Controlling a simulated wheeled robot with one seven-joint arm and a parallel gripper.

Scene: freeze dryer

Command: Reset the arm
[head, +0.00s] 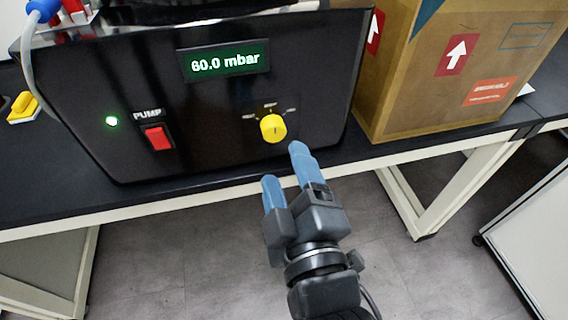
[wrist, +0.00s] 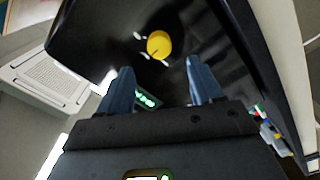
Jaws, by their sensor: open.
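My gripper (head: 283,165) is in the middle of the head view, in front of the black freeze dryer's (head: 215,125) front panel. Its two blue fingers are apart with nothing between them. A yellow knob (head: 273,128) on the panel is just beyond the fingertips and looks clear of them. In the wrist view the knob (wrist: 159,44) shows ahead, between and beyond the open fingers (wrist: 158,85). The display (head: 226,60) reads 60.0 mbar. A red pump switch (head: 157,137) is at the left of the panel, and a green light (head: 112,121) beside it is lit.
The dryer stands on a black bench (head: 75,195) with a pale frame. A cardboard box (head: 420,90) stands on the bench right of the dryer. A clear hose with a blue fitting (head: 43,10) hangs at upper left. Open floor (head: 180,260) lies below the bench edge.

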